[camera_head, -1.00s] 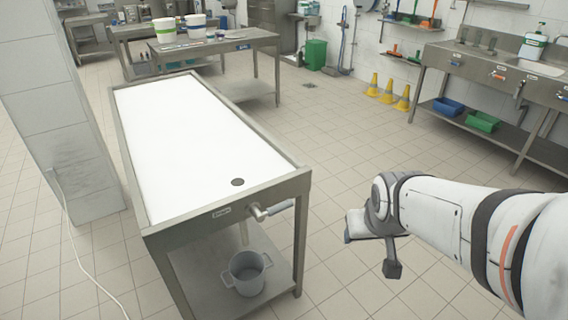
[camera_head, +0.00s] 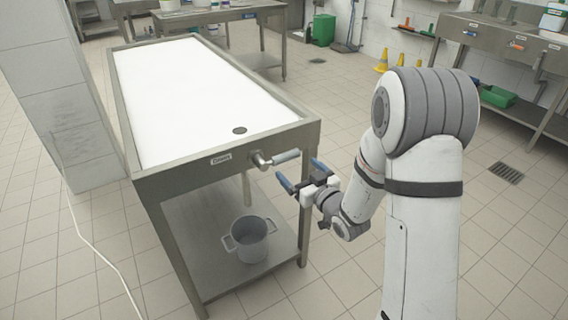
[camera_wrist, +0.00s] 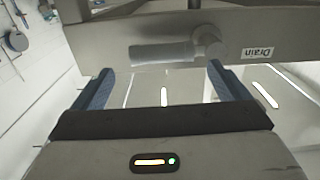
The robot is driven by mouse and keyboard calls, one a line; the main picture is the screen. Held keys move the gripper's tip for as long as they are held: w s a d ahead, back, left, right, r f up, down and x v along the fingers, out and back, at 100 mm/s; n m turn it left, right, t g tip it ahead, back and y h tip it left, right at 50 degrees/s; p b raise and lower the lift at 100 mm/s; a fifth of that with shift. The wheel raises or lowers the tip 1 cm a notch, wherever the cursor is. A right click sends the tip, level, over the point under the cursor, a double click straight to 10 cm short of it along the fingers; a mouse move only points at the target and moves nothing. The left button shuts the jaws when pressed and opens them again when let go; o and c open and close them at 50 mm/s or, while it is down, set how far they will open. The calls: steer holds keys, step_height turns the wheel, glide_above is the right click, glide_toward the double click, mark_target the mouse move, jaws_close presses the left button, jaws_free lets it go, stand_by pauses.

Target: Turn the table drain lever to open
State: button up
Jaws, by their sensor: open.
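The drain lever (camera_head: 285,156) is a grey-blue handle on a metal valve at the front right of the steel table (camera_head: 170,185). It lies roughly level, pointing right, beside the label reading Drain (camera_head: 221,159). My gripper (camera_head: 300,172) is open, just right of and slightly below the lever's end, with blue fingers. In the wrist view the lever (camera_wrist: 160,53) lies sideways just beyond and between the two open fingertips (camera_wrist: 160,76). The fingers appear apart from it, with nothing between them.
A grey two-handled pot (camera_head: 249,240) stands on the table's lower shelf, below the drain. The dark drain hole (camera_head: 239,130) is in the white tabletop. A white tiled pillar (camera_head: 65,95) stands at the left. The floor to the right is open, with a grate (camera_head: 506,173).

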mark_target(288, 159)
steer(key=shift+x, duration=3.8)
